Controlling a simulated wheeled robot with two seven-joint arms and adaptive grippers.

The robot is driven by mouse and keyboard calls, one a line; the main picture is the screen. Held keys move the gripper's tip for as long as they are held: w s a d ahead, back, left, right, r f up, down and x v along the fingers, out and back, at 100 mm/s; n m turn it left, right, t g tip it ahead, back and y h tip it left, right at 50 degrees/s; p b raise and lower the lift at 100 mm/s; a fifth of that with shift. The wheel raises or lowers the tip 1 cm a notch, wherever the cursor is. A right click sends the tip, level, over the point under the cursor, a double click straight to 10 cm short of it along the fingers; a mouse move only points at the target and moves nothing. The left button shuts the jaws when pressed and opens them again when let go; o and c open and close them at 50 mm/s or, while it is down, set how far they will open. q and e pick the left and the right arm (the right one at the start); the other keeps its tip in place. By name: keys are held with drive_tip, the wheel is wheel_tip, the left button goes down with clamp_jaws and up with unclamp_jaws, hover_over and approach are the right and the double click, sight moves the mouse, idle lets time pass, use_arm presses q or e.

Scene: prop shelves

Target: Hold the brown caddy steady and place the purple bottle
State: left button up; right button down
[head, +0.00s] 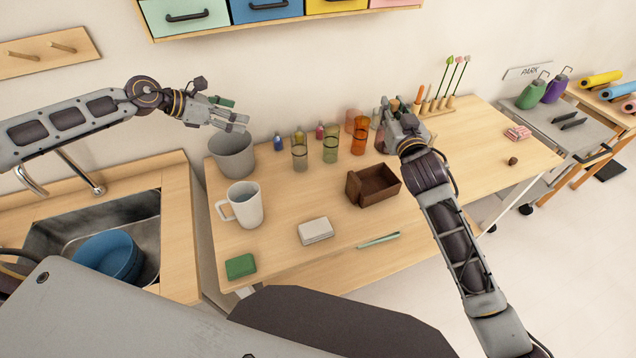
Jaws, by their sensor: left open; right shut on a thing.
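The brown caddy (362,190) is an open box standing upright at the middle of the wooden table, and no gripper touches it. My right gripper (382,128) is above the back of the table, behind the caddy. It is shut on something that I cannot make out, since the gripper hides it. A small dark bluish or purple bottle (278,142) stands at the back left of the table, and I cannot tell its colour surely. My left gripper (243,121) is open and empty above the grey bin (233,155), far left of the caddy.
Several coloured glasses, including a green one (330,150) and an orange one (359,140), stand behind the caddy. A white mug (244,204), a white box (315,231) and a green sponge (240,266) are at front left. The table right of the caddy is largely clear.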

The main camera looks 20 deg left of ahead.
use_arm(q)
drive_tip(key=w+d+r+n+t+h, duration=0.1)
drive_tip(key=w+d+r+n+t, duration=0.6)
drive_tip(key=n, duration=0.9)
drive_tip(key=s+d+f+n+g+y, duration=0.1)
drive_tip(key=d+f+n, duration=0.1)
drive_tip(key=f+n, duration=0.5)
drive_tip(key=s+d+f+n+g+y, duration=0.1)
drive_tip(key=d+f+n, duration=0.2)
drive_tip(key=f+n, duration=0.35)
drive_tip(key=s+d+f+n+g+h, duration=0.2)
drive_tip(key=s+d+f, duration=0.2)
drive_tip(key=d, duration=0.3)
drive_tip(key=s+d+f+n+g+h, duration=0.2)
drive_tip(key=s+d+f, duration=0.2)
drive_tip(key=s+d, duration=0.3)
drive_tip(key=shift+g, duration=0.3)
